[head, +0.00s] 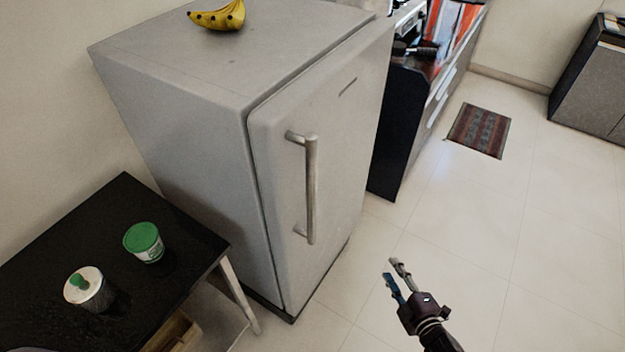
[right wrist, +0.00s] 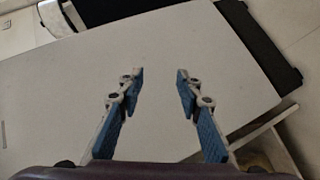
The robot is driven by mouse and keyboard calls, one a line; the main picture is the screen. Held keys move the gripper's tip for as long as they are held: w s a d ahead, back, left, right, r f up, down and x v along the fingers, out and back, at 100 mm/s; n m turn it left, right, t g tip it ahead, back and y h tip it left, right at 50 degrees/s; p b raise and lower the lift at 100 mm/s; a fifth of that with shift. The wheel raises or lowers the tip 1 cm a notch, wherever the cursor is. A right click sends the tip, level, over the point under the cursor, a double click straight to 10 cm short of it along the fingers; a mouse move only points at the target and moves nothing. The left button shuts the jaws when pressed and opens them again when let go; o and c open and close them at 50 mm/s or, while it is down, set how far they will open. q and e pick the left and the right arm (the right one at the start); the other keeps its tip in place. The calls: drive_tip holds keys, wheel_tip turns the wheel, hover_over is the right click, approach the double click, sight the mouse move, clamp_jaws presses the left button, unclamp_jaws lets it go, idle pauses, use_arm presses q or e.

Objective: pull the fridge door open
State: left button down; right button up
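The grey fridge (head: 190,110) stands against the wall in the head view. Its door (head: 340,120) faces right and looks shut against the body. A vertical metal bar handle (head: 311,190) is on the door, near the door's left edge. My right gripper (head: 394,271) is in front of the door, to the right of and lower in the picture than the handle, apart from it. In the right wrist view its two blue-padded fingers (right wrist: 158,100) are apart with nothing between them, and a pale panel (right wrist: 220,60) fills the background. My left gripper is not in view.
A black table (head: 180,215) beside the fridge holds a green-lidded tub (head: 144,243) and a white container with a green top (head: 88,288). Bananas (head: 217,16) lie on the fridge. A dark cabinet (head: 395,130) stands beyond it. The tiled floor (head: 500,250) at right is clear, with a small rug (head: 479,130).

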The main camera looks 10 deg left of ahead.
sight(311, 185)
drive_tip(key=w+a+r+n+y, duration=0.1)
drive_tip(key=a+r+n+y, duration=0.25)
drive_tip(key=r+n, duration=0.4)
drive_tip(key=w+a+r+n+g+y+p, duration=0.1)
drive_tip(key=w+a+r+n+y, duration=0.25)
drive_tip(key=r, duration=0.75)
drive_tip(key=s+a+r+n+y, duration=0.1)
drive_tip(key=a+r+n+y, duration=0.25)
drive_tip(key=r+n, duration=0.5)
drive_tip(key=s+a+r+n+g+y+p, duration=0.1)
drive_tip(key=s+a+r+n+g, duration=0.25)
drive_tip(key=r+n, duration=0.2)
drive_tip(key=s+a+r+n+g+y, duration=0.1)
drive_tip(key=s+a+r+n+g, duration=0.1)
drive_tip(key=r+n+g, duration=0.35)
drive_tip(key=a+p, duration=0.1)
drive_tip(key=a, duration=0.1)
drive_tip(key=w+a+f+n+t+p, duration=0.1)
drive_tip(key=a, duration=0.1)
drive_tip(key=a+f+t+p, duration=0.1)
drive_tip(key=a, duration=0.2)
drive_tip(key=shift+w+a+n, duration=0.1)
drive_tip(key=shift+w+n, duration=0.25)
drive_tip(key=shift+w, duration=0.05)
drive_tip(key=shift+f, duration=0.1)
drive_tip(key=shift+c, duration=0.3)
clamp_jaws()
